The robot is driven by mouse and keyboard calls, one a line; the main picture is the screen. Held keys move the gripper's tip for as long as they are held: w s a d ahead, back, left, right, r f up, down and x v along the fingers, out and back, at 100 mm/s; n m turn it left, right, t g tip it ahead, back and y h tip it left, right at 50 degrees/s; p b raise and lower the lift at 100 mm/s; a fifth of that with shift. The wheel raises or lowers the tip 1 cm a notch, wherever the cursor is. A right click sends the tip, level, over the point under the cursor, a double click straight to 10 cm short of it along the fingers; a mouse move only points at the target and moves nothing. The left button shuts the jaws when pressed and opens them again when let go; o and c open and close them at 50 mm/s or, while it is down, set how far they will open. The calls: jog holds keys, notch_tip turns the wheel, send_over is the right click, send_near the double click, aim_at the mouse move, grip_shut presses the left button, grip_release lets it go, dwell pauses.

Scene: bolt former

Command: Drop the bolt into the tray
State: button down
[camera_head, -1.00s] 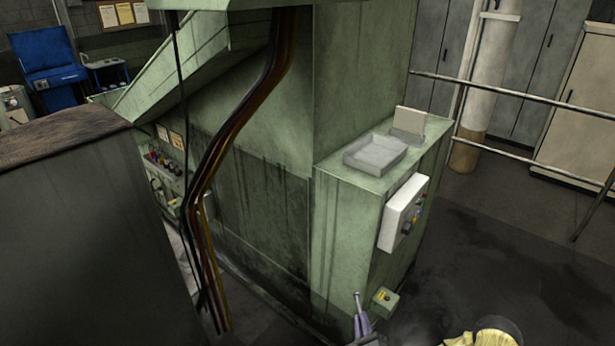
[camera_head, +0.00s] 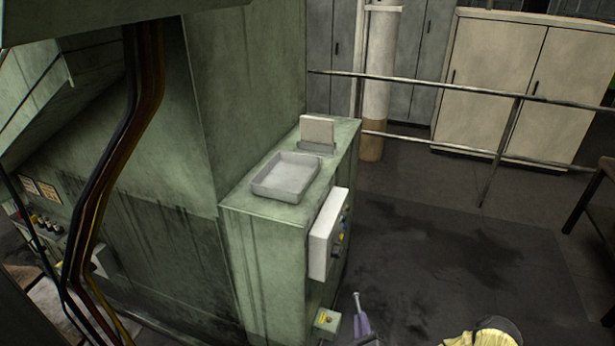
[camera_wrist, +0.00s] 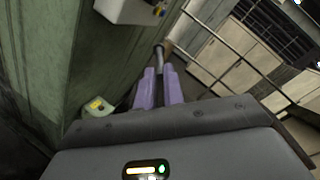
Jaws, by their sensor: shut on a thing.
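The grey metal tray (camera_head: 262,190) lies on top of the green cabinet (camera_head: 265,255), left of centre in the head view. Its inside looks empty. My gripper (camera_head: 361,324) is low in the head view, in front of the cabinet and below the level of the tray. Its purple fingers are shut on the bolt (camera_head: 357,302), which points upward in the picture. In the wrist view the grey bolt (camera_wrist: 160,56) sticks out beyond the fingertips of my gripper (camera_wrist: 159,80). The tray is not in the wrist view.
A white control box (camera_head: 324,236) sticks out from the cabinet's side, with a small green button box (camera_head: 326,321) low down. A small upright plate (camera_head: 317,131) stands behind the tray. Cables (camera_head: 110,200) hang at left. A railing (camera_head: 450,90) runs behind open floor.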

jog(key=shift+w+d, duration=0.15)
jog(key=shift+w, duration=0.1)
jog(key=shift+s+d+r, duration=0.1)
jog(key=shift+s, duration=0.05)
